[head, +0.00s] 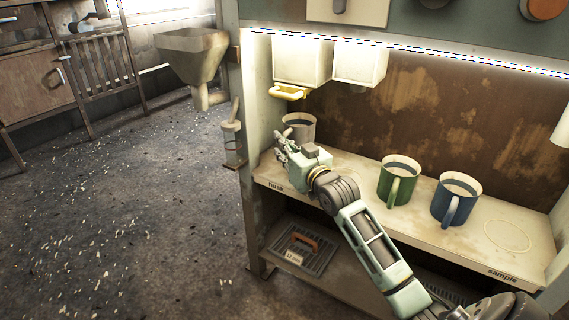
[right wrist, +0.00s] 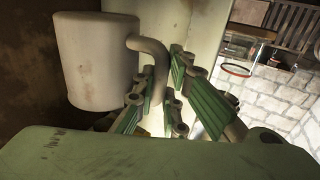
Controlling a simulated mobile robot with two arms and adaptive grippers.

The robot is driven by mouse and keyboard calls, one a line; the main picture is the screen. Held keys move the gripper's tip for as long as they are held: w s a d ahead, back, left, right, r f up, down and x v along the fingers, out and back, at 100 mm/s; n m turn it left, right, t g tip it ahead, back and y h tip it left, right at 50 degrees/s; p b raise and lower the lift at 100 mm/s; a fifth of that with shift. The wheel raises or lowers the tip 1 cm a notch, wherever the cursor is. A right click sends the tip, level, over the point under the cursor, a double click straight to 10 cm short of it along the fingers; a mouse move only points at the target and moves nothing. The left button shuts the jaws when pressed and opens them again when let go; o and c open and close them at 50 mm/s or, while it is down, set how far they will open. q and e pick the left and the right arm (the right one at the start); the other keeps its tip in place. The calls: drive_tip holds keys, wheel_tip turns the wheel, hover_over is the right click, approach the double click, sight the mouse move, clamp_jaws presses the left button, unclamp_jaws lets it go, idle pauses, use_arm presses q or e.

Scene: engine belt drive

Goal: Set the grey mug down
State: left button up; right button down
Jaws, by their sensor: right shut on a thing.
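The grey mug (head: 300,124) is at the left end of the shelf, beneath the white boxes. My right gripper (head: 284,150) is in front of it, and its arm reaches in from the lower right. In the right wrist view the pale mug (right wrist: 95,60) shows its side and curved handle, and the green-padded fingers of my right gripper (right wrist: 160,88) are shut on the handle. The gripper hides the mug's base, so I cannot tell whether it touches the shelf. My left gripper is not in view.
A green mug (head: 398,182) and a blue mug (head: 455,200) stand upright on the shelf (head: 350,172), right of my arm. An empty ring marking (head: 507,236) lies near the "sample" label. A yellow-handled spout (head: 288,92) hangs just above the grey mug. A metal hopper (head: 192,55) is left of the post.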

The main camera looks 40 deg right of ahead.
wheel_tip(320, 180, down, 4)
drive_tip(key=shift+f+b, duration=0.2)
drive_tip(key=shift+b, duration=0.85)
drive_tip(key=shift+f, duration=0.15)
drive_tip(key=c, duration=1.8)
unclamp_jaws()
